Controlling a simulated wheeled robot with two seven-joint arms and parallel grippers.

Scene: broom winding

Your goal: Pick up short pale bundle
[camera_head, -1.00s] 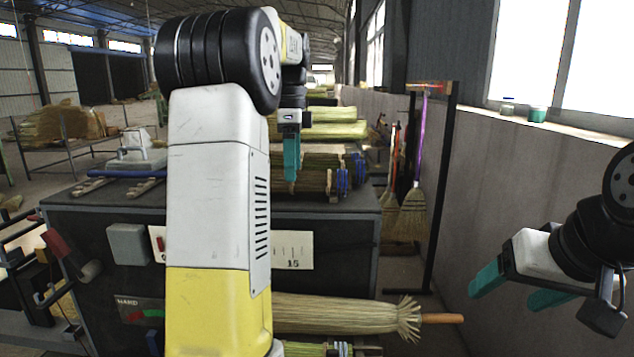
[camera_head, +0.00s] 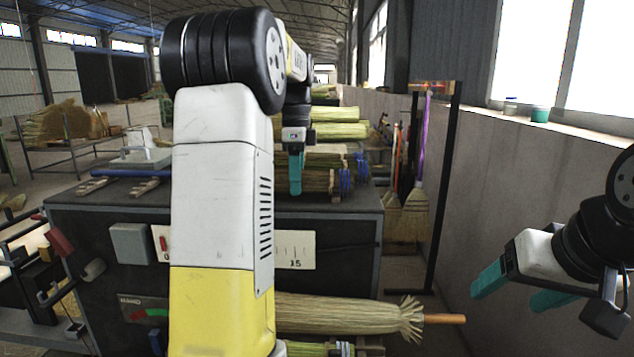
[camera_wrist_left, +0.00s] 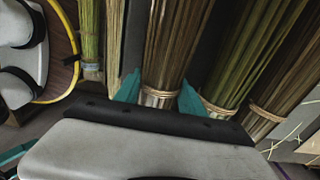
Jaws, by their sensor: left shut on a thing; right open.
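My left gripper (camera_head: 295,174) points down at a row of straw bundles (camera_head: 325,181) on the dark bench top. The left wrist view shows its teal fingers (camera_wrist_left: 159,94) on both sides of a straw bundle (camera_wrist_left: 168,50), brownish with a pale band at its end, and shut on it. I cannot tell for sure whether this is the short pale bundle. Greener bundles (camera_wrist_left: 248,60) lie to its right, and a thin green one (camera_wrist_left: 89,42) and a pale one (camera_wrist_left: 114,35) to its left. My right gripper (camera_head: 510,290) is open and empty at the right.
The dark bench (camera_head: 335,235) carries a grey clamp-like device (camera_head: 141,152) at the left. A large straw broom (camera_head: 350,313) with a wooden handle lies below the bench's front. Finished brooms hang on a black rack (camera_head: 445,185) by the right wall. More bundles (camera_head: 335,114) lie behind.

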